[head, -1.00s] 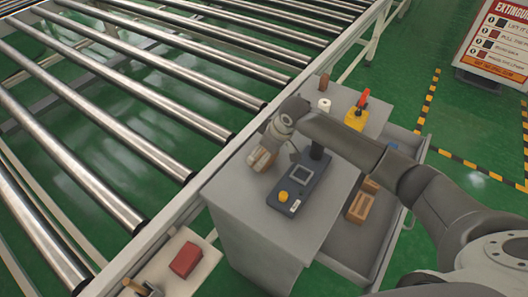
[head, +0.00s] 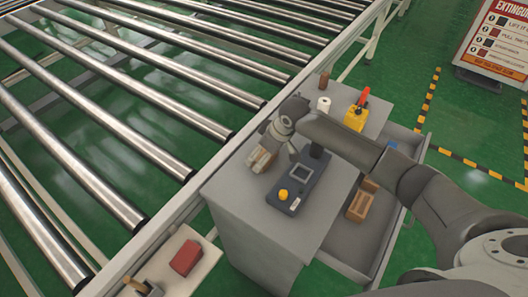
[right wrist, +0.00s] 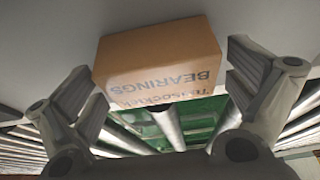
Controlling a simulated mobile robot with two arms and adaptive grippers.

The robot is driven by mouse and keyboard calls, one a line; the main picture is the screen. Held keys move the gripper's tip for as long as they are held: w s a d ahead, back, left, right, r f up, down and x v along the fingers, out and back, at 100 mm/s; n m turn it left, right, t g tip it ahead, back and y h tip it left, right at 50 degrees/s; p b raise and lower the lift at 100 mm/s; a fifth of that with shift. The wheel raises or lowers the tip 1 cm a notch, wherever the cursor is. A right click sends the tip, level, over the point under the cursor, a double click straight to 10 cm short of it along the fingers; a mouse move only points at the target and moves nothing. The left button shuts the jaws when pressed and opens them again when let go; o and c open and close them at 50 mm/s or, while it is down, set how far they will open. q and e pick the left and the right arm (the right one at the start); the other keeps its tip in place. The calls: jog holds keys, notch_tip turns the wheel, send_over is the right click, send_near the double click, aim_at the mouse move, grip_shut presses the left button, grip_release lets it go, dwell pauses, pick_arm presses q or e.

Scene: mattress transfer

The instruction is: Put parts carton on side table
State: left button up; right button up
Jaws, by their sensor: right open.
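The parts carton, a brown box printed "BEARINGS" (right wrist: 155,65), sits on a grey surface in the right wrist view. In the head view only a tan bit of it (head: 259,160) shows under my right gripper, at the left edge of the grey cabinet top (head: 235,190). My right gripper (right wrist: 155,85) is open, with one finger to each side of the carton; contact is not clear. A small pale table (head: 202,272), perhaps the side table, shows at the bottom left of the cabinet. My left gripper is out of view.
A control box (head: 297,187) with a yellow button stands beside my gripper. A white roll (head: 323,105) and a yellow box with a red handle (head: 356,115) stand behind. A red box (head: 186,258) lies on the pale table. An open drawer (head: 345,240) juts right. A roller conveyor (head: 120,120) runs left.

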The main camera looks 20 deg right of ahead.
jog(key=v, duration=1.2)
jog(key=shift+r, duration=0.1)
